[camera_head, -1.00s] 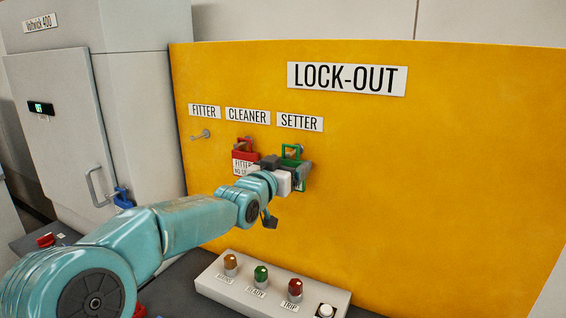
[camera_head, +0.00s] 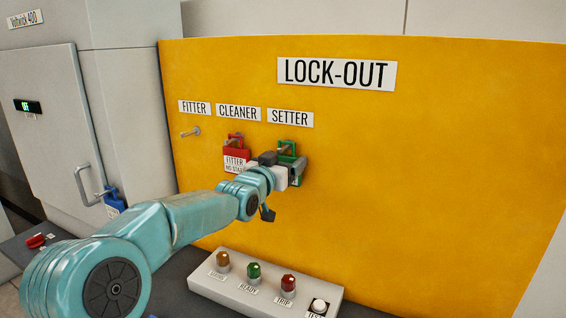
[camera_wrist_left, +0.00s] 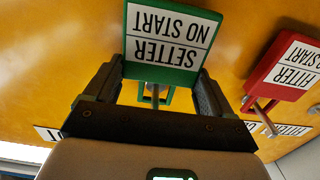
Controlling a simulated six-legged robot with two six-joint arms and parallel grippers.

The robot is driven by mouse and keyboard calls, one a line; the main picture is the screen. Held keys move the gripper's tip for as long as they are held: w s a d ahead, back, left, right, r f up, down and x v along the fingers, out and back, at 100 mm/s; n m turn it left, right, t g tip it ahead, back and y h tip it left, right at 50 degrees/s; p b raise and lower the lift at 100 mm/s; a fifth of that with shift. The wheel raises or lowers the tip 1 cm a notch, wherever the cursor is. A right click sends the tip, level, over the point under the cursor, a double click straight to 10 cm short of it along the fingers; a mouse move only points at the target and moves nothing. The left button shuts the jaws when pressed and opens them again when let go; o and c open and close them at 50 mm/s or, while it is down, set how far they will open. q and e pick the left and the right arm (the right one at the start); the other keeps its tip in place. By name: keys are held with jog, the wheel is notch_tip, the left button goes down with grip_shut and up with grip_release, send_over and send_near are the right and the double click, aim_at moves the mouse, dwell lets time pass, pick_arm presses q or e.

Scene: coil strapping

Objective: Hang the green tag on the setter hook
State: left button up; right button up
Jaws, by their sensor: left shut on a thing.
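The green tag (camera_wrist_left: 170,38) is held between the two fingers of my left gripper (camera_wrist_left: 158,78) in the left wrist view, its white face reading SETTER NO START upside down. In the head view my left gripper (camera_head: 281,170) is at the yellow board under the SETTER label, with the green tag (camera_head: 287,146) partly hidden behind it. The setter hook (camera_wrist_left: 155,97) is a grey peg that appears within the tag's green loop in the left wrist view. Whether the loop rests on it cannot be told. My right gripper is not in view.
A red tag (camera_head: 234,158) reading FITTER hangs under the CLEANER label, just left of my gripper. The fitter hook (camera_head: 191,132) is bare. A box with lamps (camera_head: 262,285) stands below the board. The board's right side is clear.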

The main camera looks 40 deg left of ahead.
pick_arm(q)
jog(key=o, duration=1.2)
jog(key=shift+s, duration=0.1)
jog(key=shift+s+d+f+b, duration=0.1)
jog(key=shift+s+f+b, duration=0.05)
jog(key=shift+s+b, duration=0.2)
jog(key=b+v, duration=0.5)
jog(key=v, duration=1)
jog(key=shift+s+r, duration=0.15)
jog(key=shift+r, duration=0.05)
jog(key=shift+s+d, duration=0.1)
